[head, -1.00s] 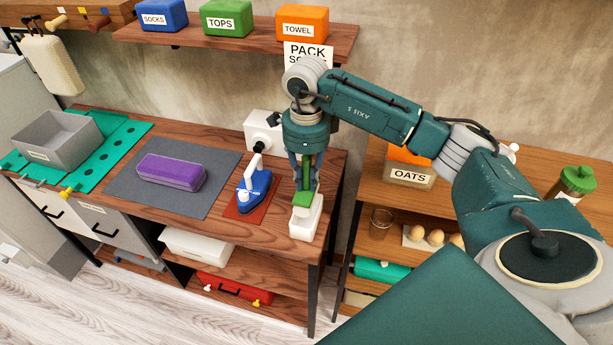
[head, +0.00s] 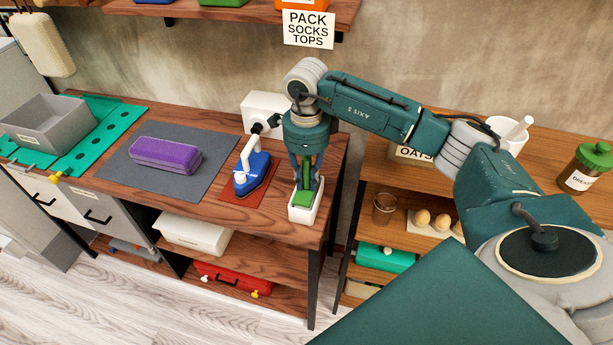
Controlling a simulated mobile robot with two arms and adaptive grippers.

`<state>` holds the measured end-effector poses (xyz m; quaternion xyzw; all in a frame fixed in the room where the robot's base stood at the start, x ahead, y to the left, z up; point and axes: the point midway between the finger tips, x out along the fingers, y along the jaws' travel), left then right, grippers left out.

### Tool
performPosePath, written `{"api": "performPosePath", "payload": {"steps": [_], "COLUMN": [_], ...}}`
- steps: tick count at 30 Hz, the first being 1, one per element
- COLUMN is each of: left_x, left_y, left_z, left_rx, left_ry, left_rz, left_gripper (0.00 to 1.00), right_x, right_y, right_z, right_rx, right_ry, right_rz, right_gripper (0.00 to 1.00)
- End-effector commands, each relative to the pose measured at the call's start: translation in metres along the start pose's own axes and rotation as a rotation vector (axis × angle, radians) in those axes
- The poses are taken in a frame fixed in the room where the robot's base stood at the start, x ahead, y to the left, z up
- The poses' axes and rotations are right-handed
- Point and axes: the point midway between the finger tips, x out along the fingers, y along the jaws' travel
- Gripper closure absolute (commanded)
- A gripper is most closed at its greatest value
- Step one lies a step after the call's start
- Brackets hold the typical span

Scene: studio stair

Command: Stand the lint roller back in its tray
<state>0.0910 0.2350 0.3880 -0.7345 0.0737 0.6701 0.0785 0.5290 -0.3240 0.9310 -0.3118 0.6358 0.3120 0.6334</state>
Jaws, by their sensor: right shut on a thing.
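The lint roller (head: 303,197) has a green handle and stands about upright in my right gripper, at the right end of the wooden bench. Its lower end is down inside the white tray (head: 294,213), and the tray walls hide its roller part. Whether it rests on the tray floor cannot be told. My right gripper (head: 305,184) points down and is shut on the green handle, just above the tray rim. My left gripper is not in view.
A blue iron (head: 254,173) on a red mat stands close left of the tray. A purple case (head: 166,155) lies on a grey mat (head: 118,163) further left. A white socket box (head: 264,112) is behind. The bench's front edge is close to the tray.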

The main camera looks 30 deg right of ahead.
Motion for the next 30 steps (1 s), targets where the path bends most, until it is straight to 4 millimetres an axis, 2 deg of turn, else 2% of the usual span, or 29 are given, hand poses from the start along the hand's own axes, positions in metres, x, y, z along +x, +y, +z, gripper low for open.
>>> {"api": "performPosePath", "payload": {"steps": [14,30], "left_x": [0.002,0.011], "left_y": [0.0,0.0], "left_z": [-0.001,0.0], "left_rx": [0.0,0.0], "left_ry": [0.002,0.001], "left_rz": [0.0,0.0], "left_gripper": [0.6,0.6], "right_x": [0.002,0.013], "right_y": [0.0,0.0], "right_z": [0.0,0.0], "right_rx": [0.0,0.0], "right_ry": [0.0,-0.001], "right_rz": [0.0,-0.001], "right_gripper": [1.0,1.0]}}
